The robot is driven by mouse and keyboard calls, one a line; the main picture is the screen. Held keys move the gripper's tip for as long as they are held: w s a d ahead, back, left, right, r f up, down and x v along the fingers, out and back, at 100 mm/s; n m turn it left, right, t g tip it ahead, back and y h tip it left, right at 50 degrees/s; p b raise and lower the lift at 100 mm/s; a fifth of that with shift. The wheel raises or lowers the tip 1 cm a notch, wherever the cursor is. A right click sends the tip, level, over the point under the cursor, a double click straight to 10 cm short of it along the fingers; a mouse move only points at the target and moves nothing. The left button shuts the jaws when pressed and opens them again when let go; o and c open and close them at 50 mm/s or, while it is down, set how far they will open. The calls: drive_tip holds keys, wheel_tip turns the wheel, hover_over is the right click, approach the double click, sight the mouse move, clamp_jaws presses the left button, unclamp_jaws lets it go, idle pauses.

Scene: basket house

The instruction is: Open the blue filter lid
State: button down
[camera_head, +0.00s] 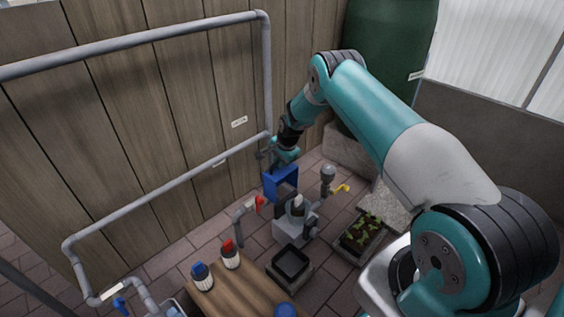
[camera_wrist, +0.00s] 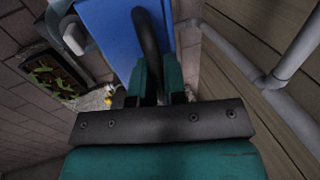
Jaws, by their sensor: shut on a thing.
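The blue filter lid (camera_head: 279,183) stands steeply, close to upright, at the back of a grey filter housing (camera_head: 293,228). A pale cylinder (camera_head: 297,206) shows at the top of the housing. In the wrist view the lid is a flat blue panel (camera_wrist: 108,35) with a dark curved handle (camera_wrist: 148,38). My gripper (camera_head: 283,160) is at the lid's upper edge. In the wrist view its teal fingers (camera_wrist: 157,78) are shut on the dark handle. The exact contact at the fingertips is partly hidden, as is the lid's hinge.
Grey pipes (camera_head: 165,190) run along the wooden fence (camera_head: 130,110) behind. A red-handled valve (camera_head: 260,201) is left of the housing; a yellow-handled tap (camera_head: 342,188) is right. A planter (camera_head: 362,234), a black tray (camera_head: 290,264) and a wooden table (camera_head: 235,292) with bottles stand nearby.

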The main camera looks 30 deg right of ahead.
drive_tip(key=shift+w+f, duration=0.1)
drive_tip(key=shift+w, duration=0.35)
drive_tip(key=c, duration=1.2)
unclamp_jaws()
drive_tip(key=shift+a, duration=0.1)
drive_tip(key=p+v, duration=0.6)
drive_tip(key=v, duration=1.1)
